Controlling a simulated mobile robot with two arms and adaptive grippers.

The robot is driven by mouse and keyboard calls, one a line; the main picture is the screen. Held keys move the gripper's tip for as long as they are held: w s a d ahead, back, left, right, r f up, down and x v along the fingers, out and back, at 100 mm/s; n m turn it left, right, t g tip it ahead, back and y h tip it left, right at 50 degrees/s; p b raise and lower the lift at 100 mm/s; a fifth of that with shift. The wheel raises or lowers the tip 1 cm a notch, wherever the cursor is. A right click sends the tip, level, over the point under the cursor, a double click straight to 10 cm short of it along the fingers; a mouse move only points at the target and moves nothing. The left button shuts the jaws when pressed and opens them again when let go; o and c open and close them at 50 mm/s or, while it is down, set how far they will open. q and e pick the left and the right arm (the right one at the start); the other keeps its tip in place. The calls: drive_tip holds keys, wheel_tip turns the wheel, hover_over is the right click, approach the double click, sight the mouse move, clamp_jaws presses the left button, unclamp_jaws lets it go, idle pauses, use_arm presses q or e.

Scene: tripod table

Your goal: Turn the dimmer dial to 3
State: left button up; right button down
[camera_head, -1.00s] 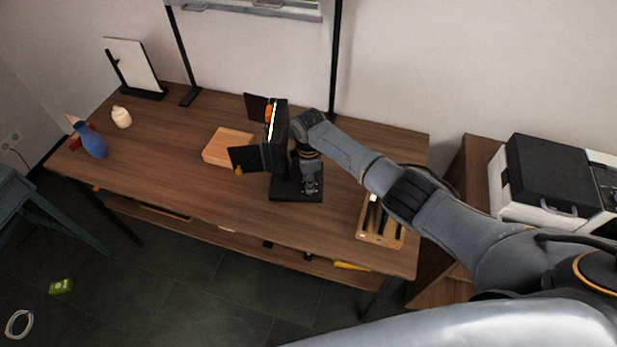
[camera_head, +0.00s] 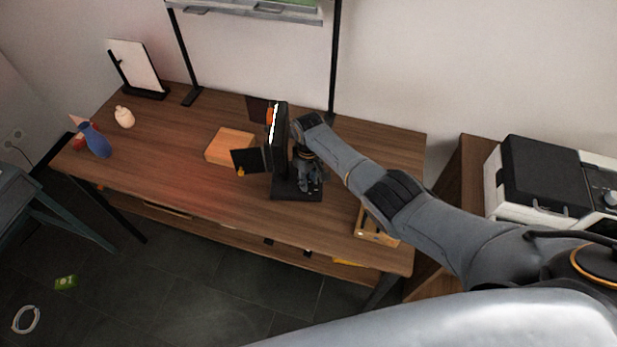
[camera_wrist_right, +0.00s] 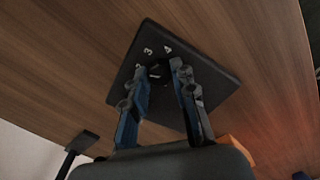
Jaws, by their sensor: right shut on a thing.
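The dimmer dial (camera_wrist_right: 157,74) sits on a flat black base plate (camera_wrist_right: 213,88) with white numerals; 3 and 4 are readable and a 2 is partly covered. My right gripper (camera_wrist_right: 160,80) points down at the plate, its two fingers shut on the dial from both sides. A small pale mark shows on the dial, but its exact direction is unclear. In the head view the black base (camera_head: 297,192) carries an upright lamp panel (camera_head: 280,135) with a lit face and black flaps; my right gripper (camera_head: 308,184) is beside the panel. The left gripper is out of view.
A wooden block (camera_head: 230,146) lies left of the lamp. A blue vase (camera_head: 95,141), a pale bottle (camera_head: 124,117) and a framed panel (camera_head: 137,68) stand at the table's left. A wooden tray (camera_head: 365,228) is partly behind my arm. The table's front middle is clear.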

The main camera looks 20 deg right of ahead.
sight(309, 182)
drive_tip(key=m, duration=0.4)
drive_tip(key=shift+m+p, duration=0.4)
drive_tip(key=m, duration=0.4)
drive_tip(key=shift+m+p, duration=0.3)
drive_tip(key=c, duration=1.1)
unclamp_jaws()
drive_tip(key=shift+o, duration=0.2)
drive_tip(key=shift+r, duration=0.1)
wheel_tip(309, 182, up, 12)
